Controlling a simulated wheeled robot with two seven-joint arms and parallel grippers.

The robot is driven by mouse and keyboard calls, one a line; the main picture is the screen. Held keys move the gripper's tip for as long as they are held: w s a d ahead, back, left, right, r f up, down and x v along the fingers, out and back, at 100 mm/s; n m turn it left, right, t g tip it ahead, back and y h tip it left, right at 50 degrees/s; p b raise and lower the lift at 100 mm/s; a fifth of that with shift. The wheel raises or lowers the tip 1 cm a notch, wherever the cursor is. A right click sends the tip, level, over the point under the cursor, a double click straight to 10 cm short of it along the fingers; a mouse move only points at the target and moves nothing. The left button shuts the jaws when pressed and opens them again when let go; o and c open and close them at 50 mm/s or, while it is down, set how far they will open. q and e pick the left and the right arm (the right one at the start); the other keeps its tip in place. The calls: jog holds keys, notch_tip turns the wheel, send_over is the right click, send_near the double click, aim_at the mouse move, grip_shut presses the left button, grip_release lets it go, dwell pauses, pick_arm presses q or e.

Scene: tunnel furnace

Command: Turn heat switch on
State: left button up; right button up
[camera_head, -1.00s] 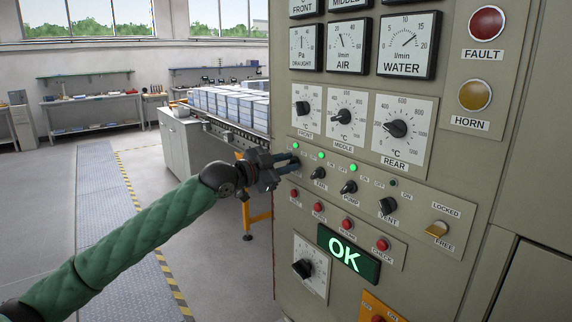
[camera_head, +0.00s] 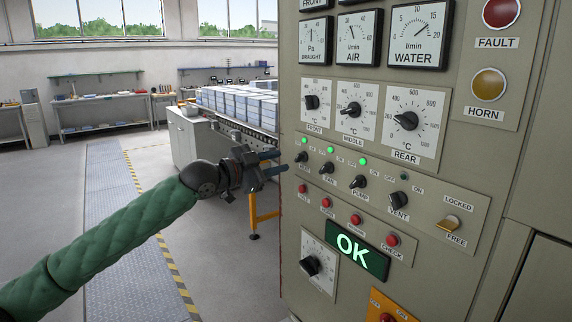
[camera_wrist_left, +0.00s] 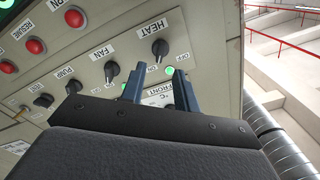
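The heat switch (camera_head: 302,157) is a small black knob at the left end of the switch row on the furnace panel. The green lamp (camera_head: 304,140) above it is lit. My left gripper (camera_head: 281,161) is just left of the knob, apart from it. In the left wrist view, the heat switch (camera_wrist_left: 160,48) sits below its HEAT label, beyond the fingertips. The two blue fingers of my left gripper (camera_wrist_left: 157,82) are apart with nothing between them. My right gripper is not in view.
The fan (camera_head: 328,168), pump (camera_head: 358,182) and vent (camera_head: 398,200) knobs continue the row to the right. The fan and pump lamps are lit green; the vent lamp is dark. Red buttons (camera_head: 326,202) and a lit OK sign (camera_head: 352,250) lie below. Open floor is left of the panel.

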pick_arm(q)
jog(key=shift+v, duration=0.8)
notch_tip(320, 180, down, 4)
jog(key=a+n+y, duration=0.2)
jog(key=a+y, duration=0.1)
jog(key=y, duration=0.2)
notch_tip(320, 180, up, 3)
jog(key=a+n+t+y, duration=0.2)
jog(key=t+y, duration=0.1)
jog(key=y, duration=0.1)
jog(key=s+a+f+n+g+y, duration=0.25)
jog(key=s+f, duration=0.45)
jog(key=f, duration=0.4)
jog(key=s+a+f+n+g+y, duration=0.1)
jog(key=s+f+n, duration=0.3)
jog(key=s+f, duration=0.55)
jog(key=s+a+f+n+g+y, duration=0.1)
jog(key=s+f+n, duration=0.25)
jog(key=f, duration=0.95)
jog(key=s+f+g, duration=0.3)
jog(key=s+f, duration=0.8)
jog(key=s, duration=0.3)
jog(key=s+d+f+n+g, duration=0.1)
jog(key=s+f+g, duration=0.3)
jog(key=s+f, duration=0.7)
jog(key=s, duration=0.3)
jog(key=shift+s+d+n+h, duration=0.3)
jog(key=shift+d+h, duration=0.05)
